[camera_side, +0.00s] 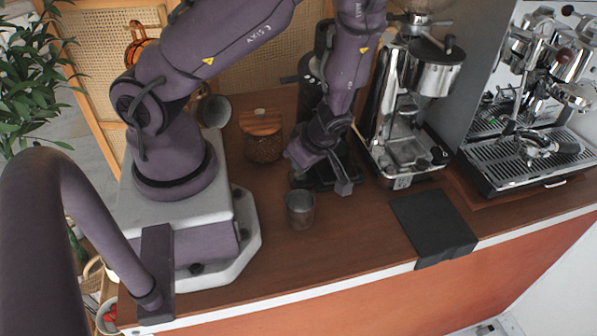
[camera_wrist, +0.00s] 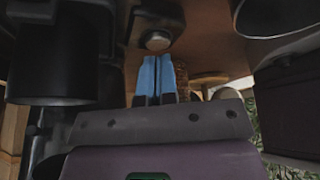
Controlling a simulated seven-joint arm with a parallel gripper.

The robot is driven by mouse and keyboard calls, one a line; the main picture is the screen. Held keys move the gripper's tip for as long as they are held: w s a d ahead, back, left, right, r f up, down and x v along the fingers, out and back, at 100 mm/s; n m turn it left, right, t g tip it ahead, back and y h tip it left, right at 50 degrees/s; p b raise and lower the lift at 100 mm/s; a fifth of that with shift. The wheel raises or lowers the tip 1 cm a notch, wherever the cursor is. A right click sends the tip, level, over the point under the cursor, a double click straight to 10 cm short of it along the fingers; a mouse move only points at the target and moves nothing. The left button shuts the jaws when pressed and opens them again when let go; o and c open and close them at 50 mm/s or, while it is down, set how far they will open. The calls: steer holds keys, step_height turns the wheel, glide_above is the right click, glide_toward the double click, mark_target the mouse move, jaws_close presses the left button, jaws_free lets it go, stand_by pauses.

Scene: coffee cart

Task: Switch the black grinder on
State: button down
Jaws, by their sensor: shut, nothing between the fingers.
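The black grinder (camera_side: 309,92) stands in the middle of the counter, largely hidden behind my arm in the side view. In the wrist view, its dark body (camera_wrist: 55,65) fills the upper left. A round silver button-like piece (camera_wrist: 157,40) lies just beyond my fingertips there. Whether my fingers touch it cannot be told. My gripper (camera_side: 343,187) is low, in front of the grinder near its base. In the wrist view, the blue fingers of my gripper (camera_wrist: 156,62) are together, with nothing between them.
A metal cup (camera_side: 300,211) stands close in front of my gripper. A wooden-lidded jar of beans (camera_side: 263,145) is to the left. A chrome grinder (camera_side: 385,105) and an espresso machine (camera_side: 520,170) stand to the right. A black mat (camera_side: 433,225) lies at the counter's front edge.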

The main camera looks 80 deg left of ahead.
steer(key=shift+f, duration=0.45)
stand_by(0.5)
steer(key=shift+r, duration=0.1)
steer(key=shift+r, duration=2.7)
